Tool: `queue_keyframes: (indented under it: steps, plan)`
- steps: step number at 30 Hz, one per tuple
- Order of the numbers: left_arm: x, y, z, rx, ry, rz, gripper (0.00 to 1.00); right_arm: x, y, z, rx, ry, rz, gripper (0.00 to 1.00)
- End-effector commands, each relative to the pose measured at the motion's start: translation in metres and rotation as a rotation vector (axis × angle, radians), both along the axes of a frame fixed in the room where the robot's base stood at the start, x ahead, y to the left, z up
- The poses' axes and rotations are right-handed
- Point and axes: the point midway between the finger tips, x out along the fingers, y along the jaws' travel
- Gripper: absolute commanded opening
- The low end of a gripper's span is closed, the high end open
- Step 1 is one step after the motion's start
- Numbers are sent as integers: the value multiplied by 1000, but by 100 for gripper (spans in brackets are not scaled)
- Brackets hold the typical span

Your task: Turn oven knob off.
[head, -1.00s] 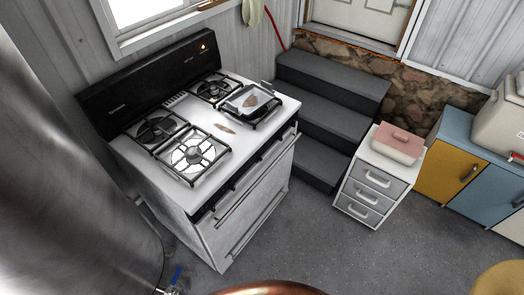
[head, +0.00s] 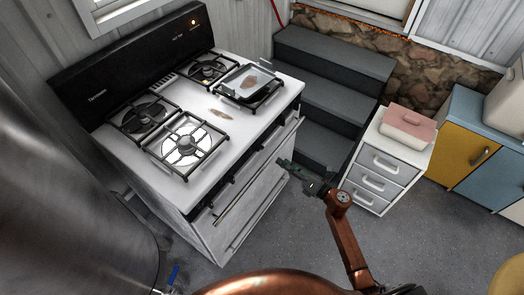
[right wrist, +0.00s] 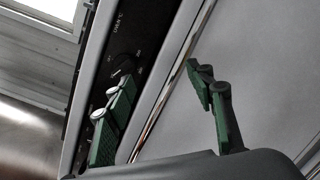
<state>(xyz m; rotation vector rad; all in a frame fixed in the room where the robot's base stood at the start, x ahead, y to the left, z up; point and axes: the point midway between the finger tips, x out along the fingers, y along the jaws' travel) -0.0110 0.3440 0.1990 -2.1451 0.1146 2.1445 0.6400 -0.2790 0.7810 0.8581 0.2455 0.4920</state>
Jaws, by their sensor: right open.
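The white stove (head: 250,107) stands left of centre in the head view, with a black control strip (head: 228,187) along its front edge. In the right wrist view a dark knob (right wrist: 123,67) sits on that strip beside the printed oven label, and its setting is too small to read. My right gripper (head: 292,172) is in front of the oven door, apart from the stove. In the right wrist view its two green fingers (right wrist: 162,78) are spread and empty. The left finger overlaps the strip just below the knob. My left gripper is not in view.
The oven door handle (head: 245,190) runs below the strip, close to my gripper. Dark steps (head: 330,95) and a white drawer unit (head: 385,160) stand to the right. Open floor lies in front of the stove.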

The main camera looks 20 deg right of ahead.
Motion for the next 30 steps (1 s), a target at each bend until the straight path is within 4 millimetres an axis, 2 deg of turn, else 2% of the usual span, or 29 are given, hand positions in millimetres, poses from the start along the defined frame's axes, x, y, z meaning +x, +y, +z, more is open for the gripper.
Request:
queue_keyframes:
  steps: [1,3,6,11,18,24,30]
  plan:
    - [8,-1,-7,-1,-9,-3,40,1,10,20,-101,-78,47,49]
    - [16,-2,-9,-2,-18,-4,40,0,22,39,-205,-154,95,49]
    - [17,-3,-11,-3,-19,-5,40,1,31,52,-282,-206,127,49]
    - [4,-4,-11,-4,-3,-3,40,15,44,55,-295,-217,133,49]
    - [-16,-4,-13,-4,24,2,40,45,67,54,-291,-213,132,49]
    - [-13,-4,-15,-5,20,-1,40,58,77,54,-291,-212,131,49]
    - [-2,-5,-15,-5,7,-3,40,60,79,53,-291,-210,130,49]
